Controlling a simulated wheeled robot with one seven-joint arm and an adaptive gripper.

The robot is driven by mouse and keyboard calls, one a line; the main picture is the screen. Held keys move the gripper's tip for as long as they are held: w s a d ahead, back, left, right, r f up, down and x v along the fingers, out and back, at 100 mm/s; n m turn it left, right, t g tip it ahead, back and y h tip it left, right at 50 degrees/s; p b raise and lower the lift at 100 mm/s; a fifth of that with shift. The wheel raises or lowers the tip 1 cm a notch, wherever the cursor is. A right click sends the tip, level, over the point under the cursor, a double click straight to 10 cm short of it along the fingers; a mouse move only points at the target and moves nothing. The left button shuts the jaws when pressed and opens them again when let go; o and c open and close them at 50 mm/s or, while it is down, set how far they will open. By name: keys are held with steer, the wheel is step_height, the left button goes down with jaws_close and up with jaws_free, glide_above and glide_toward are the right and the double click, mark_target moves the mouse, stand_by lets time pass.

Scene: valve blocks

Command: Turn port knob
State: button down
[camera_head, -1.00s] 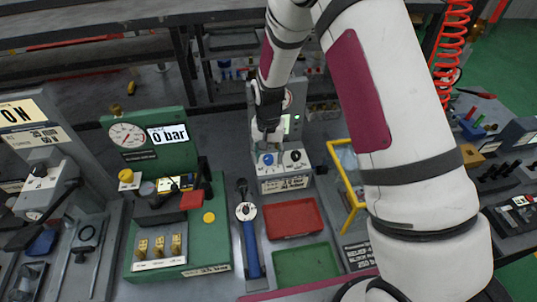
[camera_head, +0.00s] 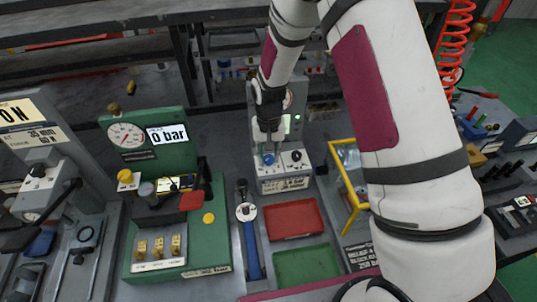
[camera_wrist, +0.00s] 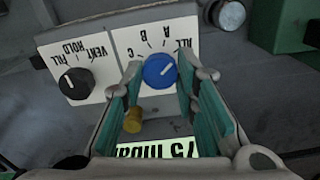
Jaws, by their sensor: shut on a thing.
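The blue port knob (camera_wrist: 160,71) sits on a white panel (camera_wrist: 110,42) marked ALL, A, B and C. Its white pointer line slants up and right in the wrist view, toward the ALL side. My gripper (camera_wrist: 159,80) is shut on the blue knob, with one teal-padded finger on each side. In the head view my gripper (camera_head: 268,147) reaches down to the blue knob (camera_head: 268,159) from above. A black knob (camera_wrist: 75,83), marked FILL, HOLD and VENT, stands beside it, apart from my fingers.
A brass fitting (camera_wrist: 133,120) and a lit display (camera_wrist: 155,148), partly hidden by my fingers, lie close by. A yellow frame (camera_head: 347,185) stands right of the knob box. A red tray (camera_head: 293,220) and green tray (camera_head: 305,264) lie in front.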

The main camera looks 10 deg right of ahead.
mark_target(269, 158)
steer(key=n+b, duration=0.1)
steer(key=n, duration=0.4)
steer(key=shift+n, duration=0.4)
stand_by(0.3)
steer(key=c, duration=1.2)
jaws_free()
steer(key=shift+c, duration=0.2)
step_height(269, 158, up, 12)
